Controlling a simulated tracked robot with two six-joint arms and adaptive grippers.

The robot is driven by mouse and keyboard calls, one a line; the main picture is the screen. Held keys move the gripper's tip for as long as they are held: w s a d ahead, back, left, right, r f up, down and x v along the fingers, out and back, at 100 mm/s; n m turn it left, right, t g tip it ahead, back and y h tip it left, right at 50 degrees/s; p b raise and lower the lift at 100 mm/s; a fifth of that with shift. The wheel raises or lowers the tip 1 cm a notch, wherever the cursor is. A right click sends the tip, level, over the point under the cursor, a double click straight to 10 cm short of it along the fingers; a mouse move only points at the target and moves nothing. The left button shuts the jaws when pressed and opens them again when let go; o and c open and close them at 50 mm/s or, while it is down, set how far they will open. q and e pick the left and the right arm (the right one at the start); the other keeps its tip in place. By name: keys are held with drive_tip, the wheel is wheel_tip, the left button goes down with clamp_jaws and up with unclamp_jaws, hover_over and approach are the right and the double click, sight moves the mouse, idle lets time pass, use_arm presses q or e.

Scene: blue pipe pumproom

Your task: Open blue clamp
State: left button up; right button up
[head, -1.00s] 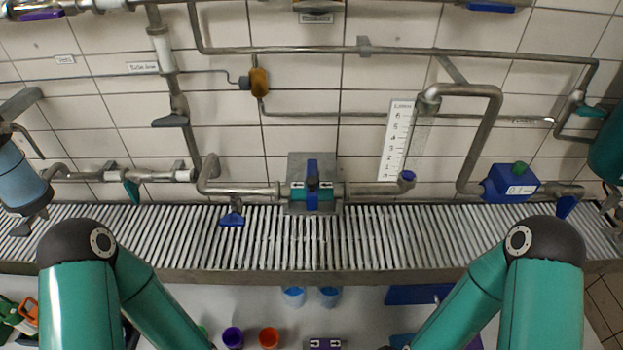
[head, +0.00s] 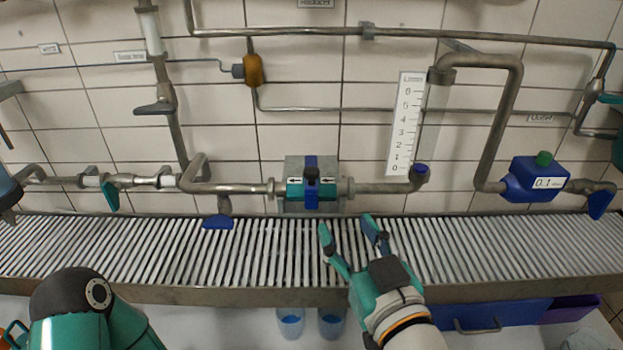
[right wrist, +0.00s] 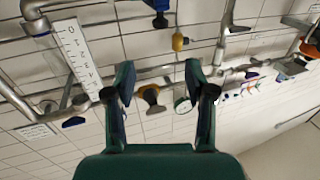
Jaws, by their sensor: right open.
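The blue clamp (head: 311,184) is a blue upright band with a black knob, across a teal block with white arrow labels. It sits on the horizontal pipe in the middle of the head view, in front of a grey plate on the wall. My right gripper (head: 347,225) is open and empty over the slatted grating, below and a little right of the clamp, apart from it. Its two spread fingers also show in the right wrist view (right wrist: 159,78), where I cannot make out the clamp for certain. My left gripper is out of the picture; only my left arm shows.
A white scale (head: 405,125) and a clear tube stand right of the clamp. A blue meter box (head: 533,180) is farther right. A blue-handled valve (head: 218,221) hangs left of the clamp. Cups with blue contents (head: 290,322) stand below the grating's front edge (head: 200,291).

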sight(314, 176)
drive_tip(key=p+x, duration=0.6)
drive_tip(key=x, duration=1)
drive_tip(key=shift+w+a+f, duration=0.1)
drive_tip(key=shift+w, duration=0.2)
clamp_jaws()
